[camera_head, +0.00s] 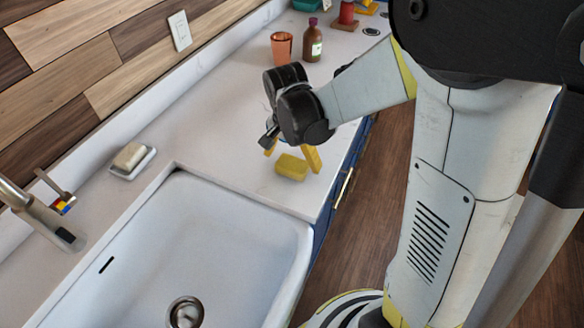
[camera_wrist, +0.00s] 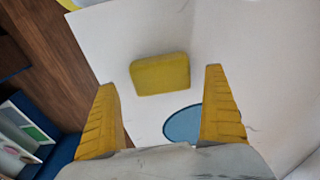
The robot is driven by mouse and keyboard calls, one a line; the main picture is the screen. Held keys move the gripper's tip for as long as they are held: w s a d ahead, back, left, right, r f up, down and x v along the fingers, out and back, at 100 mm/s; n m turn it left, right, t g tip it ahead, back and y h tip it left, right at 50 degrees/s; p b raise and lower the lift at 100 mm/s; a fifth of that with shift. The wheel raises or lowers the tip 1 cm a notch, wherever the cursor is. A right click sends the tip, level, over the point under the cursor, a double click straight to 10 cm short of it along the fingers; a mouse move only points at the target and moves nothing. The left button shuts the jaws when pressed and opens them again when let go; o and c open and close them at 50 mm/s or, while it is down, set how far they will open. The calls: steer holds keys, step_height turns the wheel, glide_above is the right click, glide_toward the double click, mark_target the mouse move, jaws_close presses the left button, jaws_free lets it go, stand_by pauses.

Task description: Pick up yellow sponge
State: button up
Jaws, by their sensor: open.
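The yellow sponge (camera_head: 291,167) lies on the white counter near its front edge, just beyond the sink's right rim. It also shows in the wrist view (camera_wrist: 160,74), flat on the counter, ahead of and between my fingertips. My gripper (camera_head: 292,154) has yellow fingers and hangs over the counter right at the sponge. In the wrist view my gripper (camera_wrist: 163,92) is open, its two fingers spread wider than the sponge, with nothing held between them. I cannot tell whether a finger touches the sponge.
A blue round thing (camera_wrist: 183,124) lies by the right finger. The sink (camera_head: 190,250) is at the front, with a tap (camera_head: 40,215) and a soap dish (camera_head: 132,163) at left. An orange cup (camera_head: 282,48) and a brown bottle (camera_head: 312,42) stand farther back.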

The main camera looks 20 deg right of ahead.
mark_target(292, 163)
steer(key=f, duration=0.2)
steer(key=f+b, duration=0.1)
steer(key=shift+w+f, duration=0.2)
steer(key=shift+f, duration=0.15)
steer(key=shift+r, duration=0.15)
steer(key=c, duration=1)
steer(key=shift+r, duration=0.5)
steer(key=r, duration=0.1)
steer(key=r+p, duration=0.1)
steer(key=d+r+p, duration=0.1)
steer(key=r, duration=0.1)
steer(key=shift+s, duration=0.25)
steer(key=s+d+r+p, duration=0.1)
steer(key=d+r, duration=0.1)
steer(key=d, duration=0.1)
steer(key=s+d+r+p, duration=0.1)
steer(key=s+d+r, duration=0.1)
steer(key=d, duration=0.1)
steer(key=s+d+r+p, duration=0.1)
steer(key=s+d+r, duration=0.1)
steer(key=d, duration=0.1)
steer(key=shift+s, duration=0.25)
